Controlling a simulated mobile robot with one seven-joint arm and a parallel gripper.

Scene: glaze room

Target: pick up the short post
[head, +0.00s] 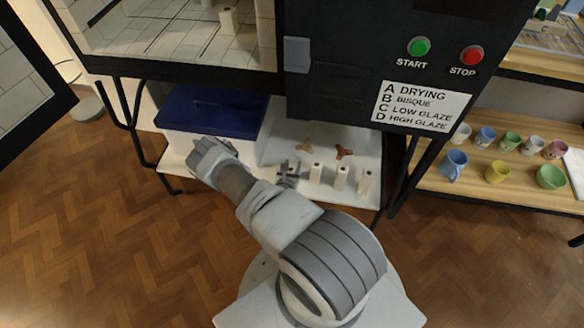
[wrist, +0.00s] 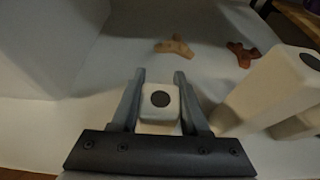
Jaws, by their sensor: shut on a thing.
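A short pale post (wrist: 160,112) with a dark round spot on top stands between the two fingers of my gripper (wrist: 159,80) in the wrist view. My gripper (head: 288,174) is shut on it, low over the white shelf (head: 345,203) under the kiln in the head view. There, the held post is mostly hidden by the fingers. I cannot tell whether its base touches the shelf. Several other pale posts (head: 340,177) stand in a row to its right. In the wrist view, a larger-looking pale post (wrist: 274,88) is close on the right.
A tan three-armed piece (head: 304,146) and a red-brown one (head: 343,152) lie behind the posts. A white box with a blue lid (head: 213,110) stands left of my gripper. The kiln (head: 340,60) overhangs the shelf. Black legs (head: 402,175) bound it at the right.

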